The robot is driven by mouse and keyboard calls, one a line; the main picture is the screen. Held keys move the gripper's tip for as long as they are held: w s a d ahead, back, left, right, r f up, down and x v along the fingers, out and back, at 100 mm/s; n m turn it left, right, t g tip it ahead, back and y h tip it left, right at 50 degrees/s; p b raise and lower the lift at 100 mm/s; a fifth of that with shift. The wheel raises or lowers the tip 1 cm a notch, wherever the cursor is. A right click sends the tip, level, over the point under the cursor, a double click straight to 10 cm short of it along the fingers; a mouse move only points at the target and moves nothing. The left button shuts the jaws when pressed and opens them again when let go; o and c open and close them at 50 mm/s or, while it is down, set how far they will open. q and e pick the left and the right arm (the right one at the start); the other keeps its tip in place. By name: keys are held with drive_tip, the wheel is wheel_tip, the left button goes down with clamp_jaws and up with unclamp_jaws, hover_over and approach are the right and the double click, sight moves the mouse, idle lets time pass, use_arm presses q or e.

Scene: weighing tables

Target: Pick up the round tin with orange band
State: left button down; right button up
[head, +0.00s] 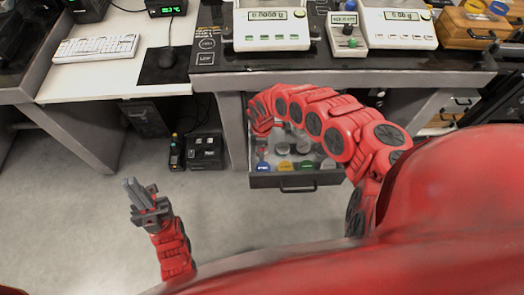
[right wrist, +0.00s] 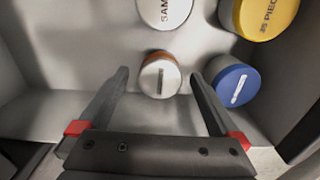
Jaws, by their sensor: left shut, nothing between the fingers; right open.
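The round tin with the orange band (right wrist: 160,76) stands in the open drawer (head: 298,181). In the right wrist view its pale lid with a dark label faces me, and the orange band shows along its far side. My right gripper (right wrist: 158,88) is open, with one finger on each side of the tin in the picture; I see no contact. In the head view my right arm hides this gripper over the drawer. My left gripper (head: 132,188) is shut and empty, above the floor at the left.
A blue-lidded tin (right wrist: 236,86) stands close to the right finger. A yellow tin (right wrist: 265,14) and a white-lidded tin (right wrist: 165,10) stand farther in. Drawer walls close in on the sides. Above is the table (head: 345,78) with scales (head: 270,27).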

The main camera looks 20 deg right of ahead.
drive_tip(key=shift+f, duration=0.4)
drive_tip(key=c, duration=1.5)
